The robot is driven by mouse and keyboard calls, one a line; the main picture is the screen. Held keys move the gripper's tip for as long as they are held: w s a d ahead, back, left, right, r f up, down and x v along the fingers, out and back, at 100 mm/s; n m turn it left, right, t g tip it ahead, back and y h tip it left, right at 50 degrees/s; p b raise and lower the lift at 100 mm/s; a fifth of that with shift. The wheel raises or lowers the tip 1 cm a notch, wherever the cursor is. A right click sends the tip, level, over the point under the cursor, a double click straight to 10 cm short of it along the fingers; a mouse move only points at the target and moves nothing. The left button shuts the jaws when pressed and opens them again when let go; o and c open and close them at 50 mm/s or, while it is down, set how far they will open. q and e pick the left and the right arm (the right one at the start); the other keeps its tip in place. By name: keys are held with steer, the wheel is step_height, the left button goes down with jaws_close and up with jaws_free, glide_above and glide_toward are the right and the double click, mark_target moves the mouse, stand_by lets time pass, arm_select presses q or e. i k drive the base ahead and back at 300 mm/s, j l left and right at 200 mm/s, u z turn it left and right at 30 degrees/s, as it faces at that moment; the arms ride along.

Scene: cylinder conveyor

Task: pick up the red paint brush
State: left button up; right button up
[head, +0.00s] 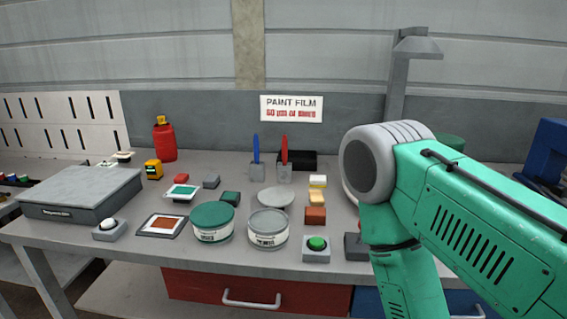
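The red paint brush (284,149) stands upright in a small grey holder (284,174) towards the back of the table, below the paint film sign. A blue paint brush (256,148) stands upright in a similar holder (257,171) just to its left. My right arm comes in from the right, green with a grey joint, and covers the right part of the table. Its gripper is outside the picture. My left arm and gripper do not show. Nothing touches the red brush.
Two paint cans, one green-lidded (212,214) and one grey-lidded (268,221), stand in front of the brushes. A black box (303,160) lies behind the red brush. A green button (317,243) sits near the front edge. A red bottle (164,140) stands at the back left.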

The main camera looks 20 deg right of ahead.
mark_target(285, 143)
steer(key=z, duration=1.65)
steer(key=u, duration=1)
steer(key=i+l, duration=0.4)
steer(key=i+u, duration=0.05)
